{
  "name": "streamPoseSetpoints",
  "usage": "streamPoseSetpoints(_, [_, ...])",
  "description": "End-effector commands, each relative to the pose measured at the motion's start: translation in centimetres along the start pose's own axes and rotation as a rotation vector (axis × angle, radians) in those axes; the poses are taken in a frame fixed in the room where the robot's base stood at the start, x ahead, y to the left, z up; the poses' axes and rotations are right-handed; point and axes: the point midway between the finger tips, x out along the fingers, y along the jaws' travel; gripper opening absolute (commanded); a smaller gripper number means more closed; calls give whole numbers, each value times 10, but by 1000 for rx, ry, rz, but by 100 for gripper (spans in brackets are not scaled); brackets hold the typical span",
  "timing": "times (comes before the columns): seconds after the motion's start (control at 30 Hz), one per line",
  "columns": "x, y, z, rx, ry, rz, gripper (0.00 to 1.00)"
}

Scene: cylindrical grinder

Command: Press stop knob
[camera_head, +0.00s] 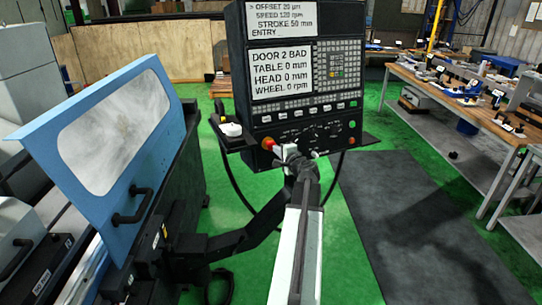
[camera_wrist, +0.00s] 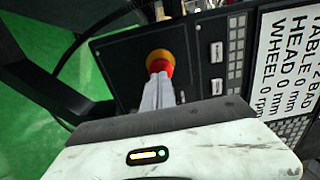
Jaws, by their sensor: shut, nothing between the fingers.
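The stop knob (camera_head: 267,143) is a red mushroom button on a yellow base at the lower left of the black control panel (camera_head: 303,60). In the wrist view the knob (camera_wrist: 160,62) shows at the top middle, with my gripper (camera_wrist: 159,80) right in front of it. The fingers are shut and empty, and their tips overlap the knob's lower edge in the picture. I cannot tell whether they touch it. In the head view my gripper (camera_head: 283,151) is just right of and below the knob.
A blue machine door (camera_head: 60,125) with a window and black handle stands at left. A white object (camera_head: 231,129) sits on a ledge left of the panel. A workbench (camera_head: 470,105) with parts stands at right. Green floor and a dark mat (camera_head: 410,220) lie clear between.

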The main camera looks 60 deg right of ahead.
Motion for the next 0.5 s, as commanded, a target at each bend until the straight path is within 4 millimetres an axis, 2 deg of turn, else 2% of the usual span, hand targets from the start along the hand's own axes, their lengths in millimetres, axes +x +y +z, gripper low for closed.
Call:
streamPoseSetpoints(0.1, [6, 1, -3, 0, 0, 0, 0])
streamPoseSetpoints(0.4, [8, 0, 2, -1, -5, 0, 0])
streamPoseSetpoints(0.5, [16, 1, 2, -1, -7, 0, 0])
